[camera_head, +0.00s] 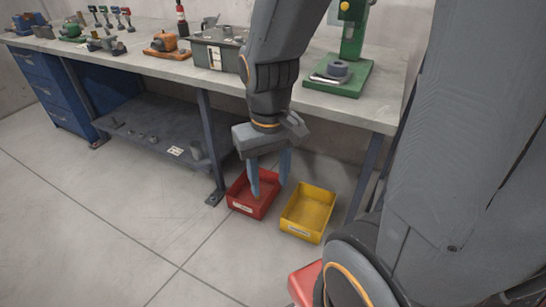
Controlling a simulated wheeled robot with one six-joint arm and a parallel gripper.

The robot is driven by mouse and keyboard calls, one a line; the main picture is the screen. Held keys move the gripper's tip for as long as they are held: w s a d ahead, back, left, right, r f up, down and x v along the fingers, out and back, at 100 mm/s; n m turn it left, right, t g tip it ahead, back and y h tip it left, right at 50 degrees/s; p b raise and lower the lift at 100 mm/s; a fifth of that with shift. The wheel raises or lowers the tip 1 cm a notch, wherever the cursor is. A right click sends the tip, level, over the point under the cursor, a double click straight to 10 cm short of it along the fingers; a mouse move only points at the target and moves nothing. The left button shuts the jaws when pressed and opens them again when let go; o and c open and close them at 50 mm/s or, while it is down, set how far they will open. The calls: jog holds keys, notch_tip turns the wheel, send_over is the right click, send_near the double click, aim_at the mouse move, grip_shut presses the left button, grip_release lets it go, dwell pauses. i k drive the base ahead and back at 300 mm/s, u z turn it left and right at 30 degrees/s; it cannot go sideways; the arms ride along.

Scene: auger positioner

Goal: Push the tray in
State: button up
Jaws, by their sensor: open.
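Two open, shallow boxes stand on the floor at the bench's right end: a red tray (240,209) and, to its right, a yellow tray (303,234). Each has a pale label on its front. I cannot tell which one the task means. My gripper (269,184) points down with its two blue-grey fingers spread apart and nothing between them. In the picture the fingers overlap the red tray and hide part of it. I cannot tell whether they touch it or hang above it.
A workbench (140,58) runs along the wall, with a green press (342,75), a grey metal box (213,55) and tools on top. Its lower shelf (150,133) holds small parts. A blue drawer cabinet (48,95) stands left. The floor (90,220) in front is clear.

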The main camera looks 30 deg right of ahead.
aim_at(333, 75)
jog(key=k, duration=1.15)
jog(key=z, duration=0.85)
jog(key=i, duration=1.5)
jog(key=u, duration=0.85)
